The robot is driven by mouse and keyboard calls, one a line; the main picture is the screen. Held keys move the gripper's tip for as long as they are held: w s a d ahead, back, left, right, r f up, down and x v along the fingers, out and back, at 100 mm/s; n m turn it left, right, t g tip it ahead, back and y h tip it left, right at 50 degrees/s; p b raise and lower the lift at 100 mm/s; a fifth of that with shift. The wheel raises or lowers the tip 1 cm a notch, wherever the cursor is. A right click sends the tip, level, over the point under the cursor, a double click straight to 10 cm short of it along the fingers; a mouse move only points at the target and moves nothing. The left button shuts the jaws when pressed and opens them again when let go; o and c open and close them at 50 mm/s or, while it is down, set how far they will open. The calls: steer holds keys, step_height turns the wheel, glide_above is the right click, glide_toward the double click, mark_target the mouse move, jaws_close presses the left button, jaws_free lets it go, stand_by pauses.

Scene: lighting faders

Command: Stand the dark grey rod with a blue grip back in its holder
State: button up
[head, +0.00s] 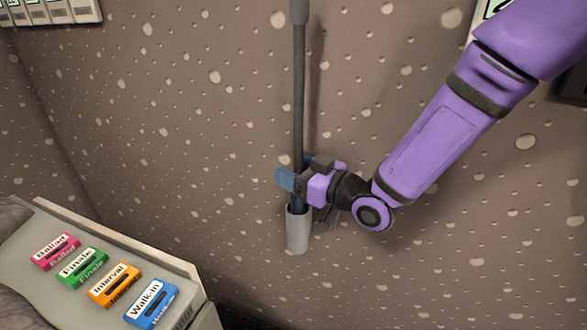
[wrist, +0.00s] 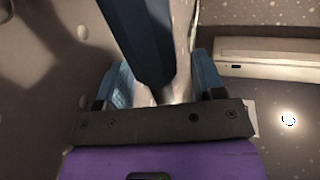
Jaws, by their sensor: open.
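The dark grey rod (head: 299,95) stands upright against the speckled wall. Its lower end is in the light grey tube holder (head: 297,232). A little of its blue grip (head: 299,208) shows just above the holder's rim; it also shows large in the wrist view (wrist: 140,40). My gripper (head: 290,180) is at the grip, just above the holder, and hides part of it. In the wrist view my gripper (wrist: 163,82) has its blue fingers apart, one on each side of the grip, with visible gaps. How deep the rod sits is hidden.
A grey console (head: 190,275) at lower left carries several coloured labelled blocks, such as the pink Ballad (head: 55,252) and blue Walk-in (head: 151,304). A pale panel (head: 55,12) is on the wall at top left.

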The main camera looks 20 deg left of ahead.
steer(key=v, duration=1)
steer(key=shift+d, duration=0.25)
steer(key=shift+s, duration=0.2)
